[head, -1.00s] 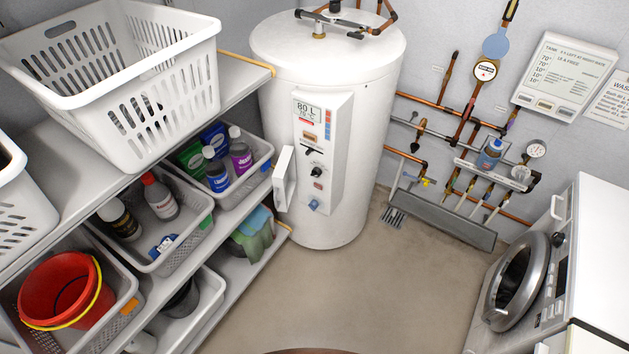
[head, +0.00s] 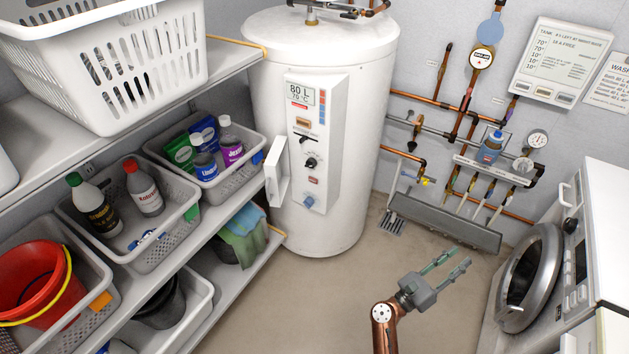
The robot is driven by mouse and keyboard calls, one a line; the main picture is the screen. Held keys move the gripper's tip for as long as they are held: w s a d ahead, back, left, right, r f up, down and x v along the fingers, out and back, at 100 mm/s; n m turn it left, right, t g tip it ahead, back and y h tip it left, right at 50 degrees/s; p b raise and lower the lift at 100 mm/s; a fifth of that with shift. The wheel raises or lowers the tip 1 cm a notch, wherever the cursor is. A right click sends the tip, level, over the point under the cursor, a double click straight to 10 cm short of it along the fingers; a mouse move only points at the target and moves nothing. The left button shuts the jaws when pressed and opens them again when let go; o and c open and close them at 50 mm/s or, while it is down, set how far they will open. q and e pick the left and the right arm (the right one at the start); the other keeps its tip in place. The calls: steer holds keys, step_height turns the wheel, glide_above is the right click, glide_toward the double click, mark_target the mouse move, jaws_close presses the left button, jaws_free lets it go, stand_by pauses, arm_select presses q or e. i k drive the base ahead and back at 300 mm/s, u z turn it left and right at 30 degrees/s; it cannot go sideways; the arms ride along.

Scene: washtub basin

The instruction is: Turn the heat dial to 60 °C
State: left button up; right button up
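The white water tank (head: 340,215) stands at the back centre. Its control panel (head: 327,180) carries a small display (head: 301,92) that seems to read 80 L and 70 °C. Below it are a black lever-like control (head: 303,137), a round black dial (head: 310,163) and a blue knob (head: 309,202). The dial's markings are too small to read. My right gripper (head: 457,258) is over the floor, to the right of and below the panel, well apart from the tank. Its two fingers are spread and nothing is between them. My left gripper is not in view.
A white hinged cover (head: 277,172) stands open at the panel's left side. Shelves with baskets (head: 150,80) and bins fill the left. Copper pipes (head: 432,97) line the back wall. A washing machine (head: 612,200) with a round door is at right. The middle floor is clear.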

mark_target(311, 163)
steer(key=z, duration=0.45)
steer(key=i, duration=0.6)
steer(key=u, duration=1.75)
